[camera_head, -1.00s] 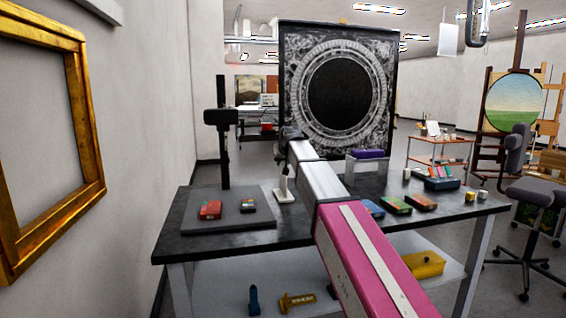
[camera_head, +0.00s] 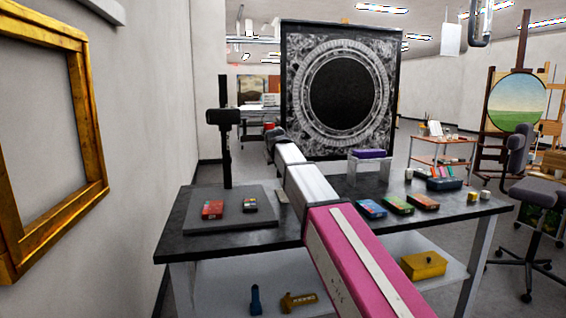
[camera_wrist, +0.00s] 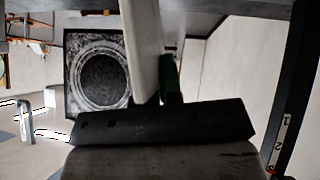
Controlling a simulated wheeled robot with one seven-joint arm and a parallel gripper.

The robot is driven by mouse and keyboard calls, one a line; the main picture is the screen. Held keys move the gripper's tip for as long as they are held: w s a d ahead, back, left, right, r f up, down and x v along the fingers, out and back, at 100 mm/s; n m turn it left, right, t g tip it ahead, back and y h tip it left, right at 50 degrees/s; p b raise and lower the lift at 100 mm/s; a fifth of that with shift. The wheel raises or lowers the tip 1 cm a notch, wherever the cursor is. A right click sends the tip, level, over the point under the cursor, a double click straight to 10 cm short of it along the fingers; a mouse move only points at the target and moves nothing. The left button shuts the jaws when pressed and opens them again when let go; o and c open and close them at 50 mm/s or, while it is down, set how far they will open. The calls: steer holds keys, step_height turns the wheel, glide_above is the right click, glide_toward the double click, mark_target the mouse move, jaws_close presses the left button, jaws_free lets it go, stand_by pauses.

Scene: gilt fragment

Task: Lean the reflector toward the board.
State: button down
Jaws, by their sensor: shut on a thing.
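In the wrist view a pale flat panel, seemingly the reflector (camera_wrist: 143,45), stands between the fingers of my gripper (camera_wrist: 155,95), which is shut on it. One dark finger shows at its right side. In the head view my arm hides the fingers and most or all of the panel. The grey board (camera_head: 240,229) lies flat on the left of the dark table, bearing a red box (camera_head: 212,209) and a small dark box (camera_head: 249,204). The tilt of the panel and whether it touches the table cannot be told.
A dark post (camera_head: 225,150) rises behind the grey board. Blue (camera_head: 371,208), green (camera_head: 397,204) and orange (camera_head: 424,202) boxes lie right of my arm. A purple item (camera_head: 369,153) sits on a pale stand. A large ornate panel (camera_head: 300,60) stands behind. A gilt frame (camera_head: 95,130) hangs left.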

steer(key=shift+s+a+f, duration=0.2)
steer(key=shift+a, duration=0.35)
steer(key=shift+s+a+f, duration=0.15)
steer(key=shift+a+f, duration=0.05)
steer(key=shift+a, duration=0.3)
steer(key=c, duration=1.3)
jaws_free()
steer(key=shift+r, duration=0.1)
steer(key=v, duration=1)
steer(key=shift+s+a+r, duration=0.1)
steer(key=shift+s+r, duration=0.1)
steer(key=shift+s, duration=0.15)
